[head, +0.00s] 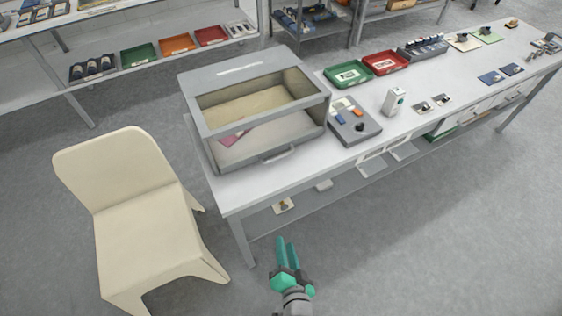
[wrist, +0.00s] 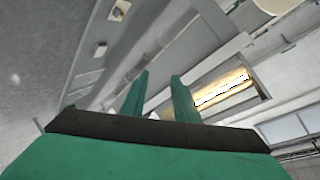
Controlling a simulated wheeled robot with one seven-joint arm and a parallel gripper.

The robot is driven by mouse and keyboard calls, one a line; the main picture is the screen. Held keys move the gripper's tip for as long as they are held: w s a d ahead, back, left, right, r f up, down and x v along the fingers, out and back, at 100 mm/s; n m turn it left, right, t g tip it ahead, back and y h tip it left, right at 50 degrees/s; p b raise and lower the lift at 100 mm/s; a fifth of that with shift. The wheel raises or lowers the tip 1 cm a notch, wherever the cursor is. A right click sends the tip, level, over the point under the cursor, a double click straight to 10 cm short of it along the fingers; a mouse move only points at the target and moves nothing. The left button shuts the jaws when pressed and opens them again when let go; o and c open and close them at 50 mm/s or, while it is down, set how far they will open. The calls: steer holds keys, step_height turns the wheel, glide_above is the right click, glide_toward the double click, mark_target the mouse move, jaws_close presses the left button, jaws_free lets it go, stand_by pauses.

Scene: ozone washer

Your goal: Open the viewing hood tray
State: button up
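The viewing hood (head: 228,78) is a grey box with a large window, standing on the near left end of the long workbench. A pale tray floor and a pink item show inside. A light bar handle (head: 280,154) sits low on its front face, and the tray looks shut. My gripper (head: 287,241) is in front of the bench, well apart from the handle and lower in the picture. Its two green fingers (wrist: 159,80) are apart with nothing between them. A brightly lit opening (wrist: 224,90) in the wrist view may be the hood's window.
A cream chair (head: 125,205) stands left of the bench's near end. A grey control box (head: 353,121) sits beside the hood on the bench (head: 232,198). Green (head: 348,76) and red (head: 386,62) trays are behind it. Open floor lies in front.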

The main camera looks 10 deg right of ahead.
mark_target(281, 169)
steer(key=w+d+r+m+t+y, duration=0.1)
steer(key=w+d+r+m+y, duration=0.1)
steer(key=w+d+r, duration=0.45)
steer(key=w+d+r+m+t+y, duration=0.1)
steer(key=w+r+m+y, duration=0.2)
steer(key=w, duration=0.7)
steer(key=x, duration=1)
steer(key=shift+w+a, duration=0.15)
steer(key=shift+w, duration=0.1)
jaws_close()
